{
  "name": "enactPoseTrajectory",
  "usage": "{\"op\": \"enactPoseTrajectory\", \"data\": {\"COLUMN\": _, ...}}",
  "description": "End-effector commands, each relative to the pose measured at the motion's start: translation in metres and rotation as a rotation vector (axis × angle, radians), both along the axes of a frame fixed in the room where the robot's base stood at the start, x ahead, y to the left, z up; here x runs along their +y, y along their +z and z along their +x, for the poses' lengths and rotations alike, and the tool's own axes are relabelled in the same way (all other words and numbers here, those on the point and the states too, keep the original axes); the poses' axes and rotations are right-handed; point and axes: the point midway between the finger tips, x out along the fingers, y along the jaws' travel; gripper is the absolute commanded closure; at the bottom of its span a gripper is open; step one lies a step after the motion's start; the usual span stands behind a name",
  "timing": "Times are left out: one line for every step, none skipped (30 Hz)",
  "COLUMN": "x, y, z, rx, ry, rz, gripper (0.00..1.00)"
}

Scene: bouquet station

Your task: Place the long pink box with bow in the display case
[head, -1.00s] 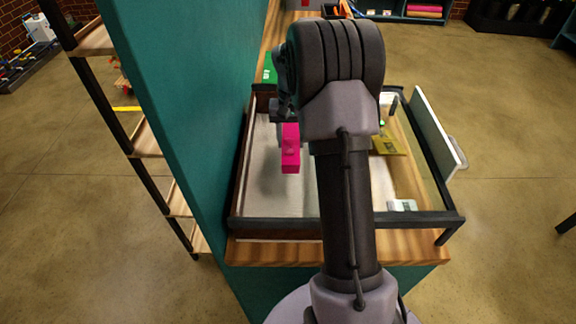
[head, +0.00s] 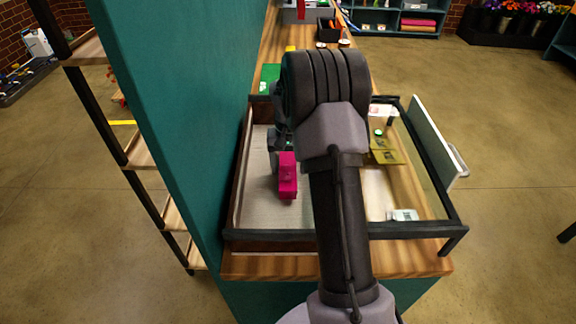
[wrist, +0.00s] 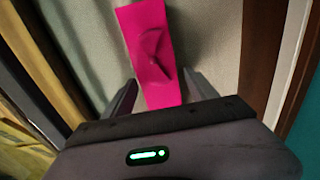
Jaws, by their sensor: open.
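The long pink box with bow (head: 287,178) is inside the display case (head: 268,235), on the left part of its pale floor. The box also fills the upper middle of the wrist view (wrist: 146,50), with its bow showing on top. My gripper (wrist: 160,97) is open, with one finger on each side of the box's near end. I cannot tell whether either finger touches it. In the head view my arm hides most of the gripper and the middle of the case.
An olive-gold item (head: 388,157) and a small white card (head: 404,215) are on the right. The case's pale panel (head: 436,140) stands open on the right. A teal wall (head: 175,130) runs close along the left. The floor around the box looks clear.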

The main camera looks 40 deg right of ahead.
Motion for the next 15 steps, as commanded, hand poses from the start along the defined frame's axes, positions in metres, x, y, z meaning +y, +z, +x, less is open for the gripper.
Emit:
{"op": "enactPoseTrajectory", "data": {"x": 0.000, "y": 0.001, "z": 0.000, "rx": 0.000, "ry": 0.000, "rz": 0.000, "gripper": 0.33}}
{"op": "enactPoseTrajectory", "data": {"x": 0.000, "y": 0.003, "z": 0.000, "rx": 0.000, "ry": 0.000, "rz": 0.000, "gripper": 0.33}}
{"op": "enactPoseTrajectory", "data": {"x": 0.000, "y": 0.008, "z": 0.000, "rx": -0.001, "ry": 0.000, "rz": -0.001, "gripper": 0.33}}
{"op": "enactPoseTrajectory", "data": {"x": 0.000, "y": 0.013, "z": 0.000, "rx": -0.001, "ry": 0.000, "rz": -0.001, "gripper": 0.33}}
{"op": "enactPoseTrajectory", "data": {"x": 0.000, "y": 0.020, "z": 0.001, "rx": -0.001, "ry": -0.001, "rz": 0.000, "gripper": 0.33}}
{"op": "enactPoseTrajectory", "data": {"x": 0.000, "y": 0.031, "z": 0.001, "rx": -0.003, "ry": -0.001, "rz": -0.001, "gripper": 0.33}}
{"op": "enactPoseTrajectory", "data": {"x": 0.000, "y": 0.041, "z": 0.001, "rx": -0.004, "ry": -0.002, "rz": -0.002, "gripper": 0.33}}
{"op": "enactPoseTrajectory", "data": {"x": -0.001, "y": 0.050, "z": 0.001, "rx": -0.004, "ry": -0.001, "rz": -0.002, "gripper": 0.33}}
{"op": "enactPoseTrajectory", "data": {"x": 0.000, "y": 0.062, "z": 0.001, "rx": -0.003, "ry": 0.000, "rz": -0.002, "gripper": 0.33}}
{"op": "enactPoseTrajectory", "data": {"x": 0.000, "y": 0.071, "z": 0.001, "rx": -0.003, "ry": 0.000, "rz": -0.001, "gripper": 0.33}}
{"op": "enactPoseTrajectory", "data": {"x": 0.000, "y": 0.079, "z": 0.001, "rx": -0.004, "ry": 0.000, "rz": -0.002, "gripper": 0.33}}
{"op": "enactPoseTrajectory", "data": {"x": 0.000, "y": 0.090, "z": 0.001, "rx": -0.003, "ry": -0.001, "rz": -0.001, "gripper": 0.33}}
{"op": "enactPoseTrajectory", "data": {"x": 0.000, "y": 0.097, "z": 0.001, "rx": -0.002, "ry": -0.001, "rz": -0.002, "gripper": 0.33}}
{"op": "enactPoseTrajectory", "data": {"x": 0.000, "y": 0.103, "z": 0.000, "rx": -0.002, "ry": -0.001, "rz": -0.001, "gripper": 0.33}}
{"op": "enactPoseTrajectory", "data": {"x": 0.000, "y": 0.110, "z": 0.000, "rx": -0.002, "ry": 0.000, "rz": -0.001, "gripper": 0.33}}
